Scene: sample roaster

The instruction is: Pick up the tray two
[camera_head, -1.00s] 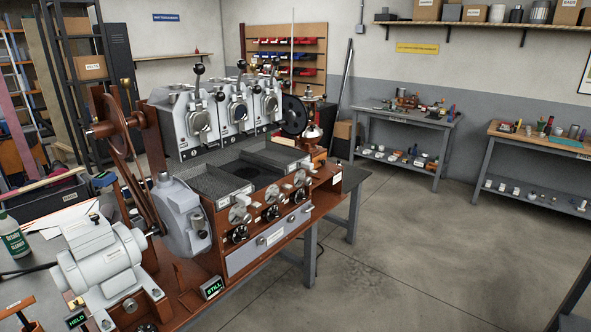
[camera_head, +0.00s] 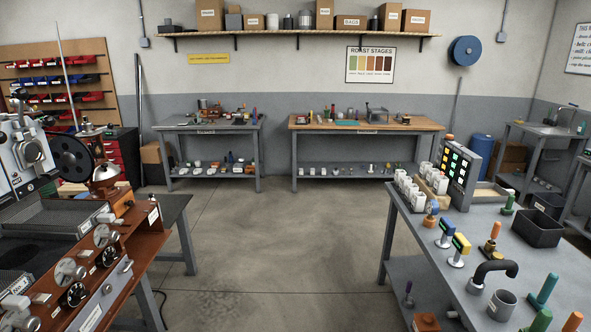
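The sample roaster (camera_head: 125,243) stands at the left edge, cut off by the picture. Dark flat trays (camera_head: 62,218) lie on its top behind the row of knobs. Small labels show on the machine, but they are too small to read, so I cannot tell which tray is tray two. My gripper is not in view.
A grey bench (camera_head: 432,255) at the right holds white containers (camera_head: 418,195), a panel of coloured squares (camera_head: 457,172), a black bin (camera_head: 538,228) and coloured-handled tools. Two workbenches (camera_head: 212,128) (camera_head: 365,128) stand along the back wall. The floor (camera_head: 270,245) between is clear.

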